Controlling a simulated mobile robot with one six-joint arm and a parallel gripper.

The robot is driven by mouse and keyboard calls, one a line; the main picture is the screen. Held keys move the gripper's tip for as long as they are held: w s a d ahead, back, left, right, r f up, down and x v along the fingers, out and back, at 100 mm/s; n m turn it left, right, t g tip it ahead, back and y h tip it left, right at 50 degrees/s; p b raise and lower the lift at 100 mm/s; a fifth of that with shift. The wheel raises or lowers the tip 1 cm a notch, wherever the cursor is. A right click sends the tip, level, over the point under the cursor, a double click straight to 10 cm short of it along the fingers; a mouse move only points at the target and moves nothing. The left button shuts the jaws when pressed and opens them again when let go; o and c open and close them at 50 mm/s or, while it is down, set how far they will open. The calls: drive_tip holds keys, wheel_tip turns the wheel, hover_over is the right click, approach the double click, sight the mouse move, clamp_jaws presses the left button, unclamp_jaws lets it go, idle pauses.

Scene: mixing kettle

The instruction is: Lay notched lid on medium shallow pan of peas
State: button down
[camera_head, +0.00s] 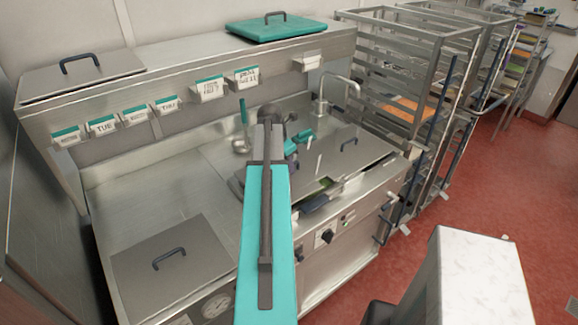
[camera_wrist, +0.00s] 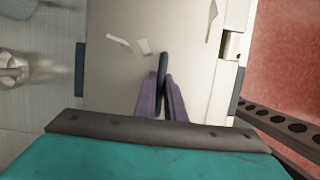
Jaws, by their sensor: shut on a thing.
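In the wrist view, my gripper (camera_wrist: 161,84) is shut on an upright dark handle (camera_wrist: 163,62) of a pale steel lid (camera_wrist: 190,30). Two small white strips show on the lid's face, and a small bracket or cutout shows at its right edge. In the head view, my teal arm hides the fingertips and much of the lid area. A patch of green, likely the peas (camera_head: 325,183), shows in a narrow gap at the front of the steel cover area right of my arm. The pan itself is mostly hidden. I cannot tell whether the held lid touches it.
A steel lid with a dark handle (camera_head: 180,248) lies on the left counter. Another steel lid (camera_head: 105,72) and a teal lid (camera_head: 290,30) lie on the upper shelf. A ladle (camera_head: 243,142) and tap (camera_head: 345,82) stand behind. A rack (camera_head: 400,60) stands right; red floor is open.

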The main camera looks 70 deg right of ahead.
drive_tip(key=shift+f+b, duration=0.3)
drive_tip(key=shift+f, duration=0.95)
idle(0.6)
drive_tip(key=c, duration=1.3)
unclamp_jaws()
drive_tip(key=shift+p+v, duration=2.5)
drive_tip(key=shift+v, duration=1)
